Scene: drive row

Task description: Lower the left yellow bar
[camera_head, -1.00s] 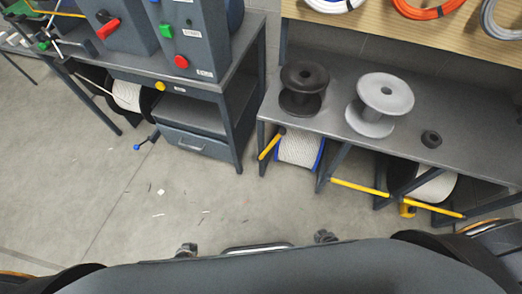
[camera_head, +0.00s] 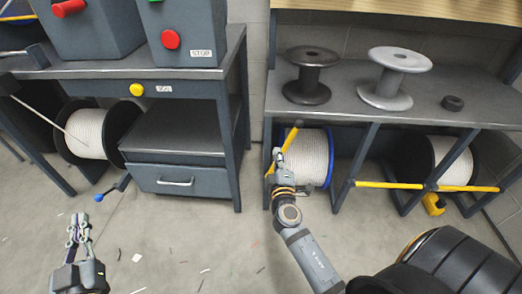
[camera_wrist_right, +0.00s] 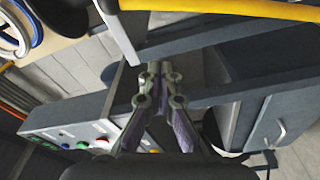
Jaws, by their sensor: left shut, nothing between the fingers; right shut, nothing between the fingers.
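The left yellow bar (camera_head: 291,137) slants steeply, upper end to the right, in front of the white spool with blue rims (camera_head: 314,157) under the bench. My right gripper (camera_head: 279,155) is shut and empty, and overlaps the bar's lower part in the head view; I cannot tell whether they touch. In the right wrist view its closed fingers (camera_wrist_right: 154,72) point at a dark frame, and a yellow bar (camera_wrist_right: 225,8) crosses the top edge, apart from the fingertips. My left gripper (camera_head: 79,220) is shut and empty over the floor at the left.
Another yellow bar (camera_head: 455,188) lies level across the right bay, before a second white spool (camera_head: 450,163). Dark bench legs (camera_head: 353,165) stand between. A drawer cabinet (camera_head: 178,180) and a blue-tipped crank (camera_head: 99,197) are at the left. Scraps lie on open floor.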

